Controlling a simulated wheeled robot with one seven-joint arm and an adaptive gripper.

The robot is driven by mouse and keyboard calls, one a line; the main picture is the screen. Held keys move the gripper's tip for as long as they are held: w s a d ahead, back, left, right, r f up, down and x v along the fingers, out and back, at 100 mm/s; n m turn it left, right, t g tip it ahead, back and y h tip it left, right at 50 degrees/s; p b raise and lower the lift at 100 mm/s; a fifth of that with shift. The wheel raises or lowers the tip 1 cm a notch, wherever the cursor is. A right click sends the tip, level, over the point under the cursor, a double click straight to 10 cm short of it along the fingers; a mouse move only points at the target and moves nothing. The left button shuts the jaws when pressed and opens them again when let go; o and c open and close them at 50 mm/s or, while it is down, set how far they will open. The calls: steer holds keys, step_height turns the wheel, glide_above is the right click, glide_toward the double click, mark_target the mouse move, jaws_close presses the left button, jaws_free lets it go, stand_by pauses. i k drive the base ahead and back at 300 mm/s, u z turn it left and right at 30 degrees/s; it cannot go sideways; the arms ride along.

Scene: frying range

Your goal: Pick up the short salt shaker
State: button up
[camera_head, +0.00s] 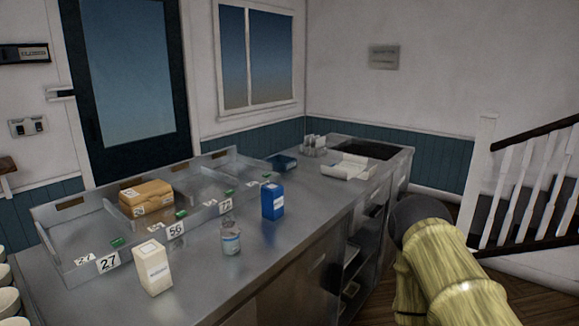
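A short, clear-grey shaker-like jar (231,240) with a pale label band and a grey top stands upright on the metal counter (205,285). It is the closest match to the short salt shaker; its contents are too small to tell. It stands between a white carton (153,268) at its left and a blue carton (272,201) at its upper right, apart from both. Part of my arm, yellow and ribbed with a dark rounded end, shows at lower right, beside the counter. My gripper's fingers are not in view.
A metal divided tray with number tags (72,267) runs along the counter's back, holding a brown box (146,197). White paper (349,168), small bottles (314,146) and a dark recess (362,148) are at the far end. Counter right of the jar is clear.

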mark_target(230, 242)
steer(key=z, duration=1.55)
steer(key=k, duration=1.1)
steer(key=u, duration=1.4)
steer(key=i, duration=0.5)
